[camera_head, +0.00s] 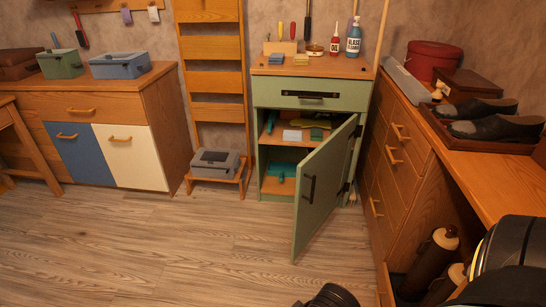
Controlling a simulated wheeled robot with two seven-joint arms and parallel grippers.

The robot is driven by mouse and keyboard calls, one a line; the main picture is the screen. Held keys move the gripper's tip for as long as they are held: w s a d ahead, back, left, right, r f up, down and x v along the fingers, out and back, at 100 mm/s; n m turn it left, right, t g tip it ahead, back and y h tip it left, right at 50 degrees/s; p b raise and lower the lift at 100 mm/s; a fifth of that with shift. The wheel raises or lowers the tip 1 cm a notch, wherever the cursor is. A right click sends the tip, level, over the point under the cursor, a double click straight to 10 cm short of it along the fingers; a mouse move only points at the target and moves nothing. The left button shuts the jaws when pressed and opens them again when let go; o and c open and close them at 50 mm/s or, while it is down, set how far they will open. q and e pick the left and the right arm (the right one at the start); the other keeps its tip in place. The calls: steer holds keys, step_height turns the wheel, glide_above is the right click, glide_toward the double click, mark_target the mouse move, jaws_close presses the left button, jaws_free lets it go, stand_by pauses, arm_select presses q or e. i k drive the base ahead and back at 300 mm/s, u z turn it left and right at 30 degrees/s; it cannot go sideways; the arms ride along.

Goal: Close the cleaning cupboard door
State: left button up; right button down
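The cleaning cupboard (285,90) is a small green cabinet with a wooden top, standing against the back wall. Its green door (322,190) is hinged on the right and stands wide open, swung out toward me. The dark vertical handle (309,189) is on the door's left part. Inside, cloths and small items lie on the shelf, and a teal item (281,172) is below. The drawer (311,95) above the door is shut. Dark rounded parts show at the bottom and lower right edges, but no gripper fingers are visible.
A wooden counter with drawers (396,150) stands close on the right, bearing shoes on a tray and boxes. A ladder-like rack (216,80) with a grey box (215,164) is left of the cupboard. The floor (180,240) in front is clear.

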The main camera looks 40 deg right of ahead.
mark_target(320, 176)
steer(key=z, duration=0.25)
steer(key=i, duration=0.9)
steer(key=z, duration=0.8)
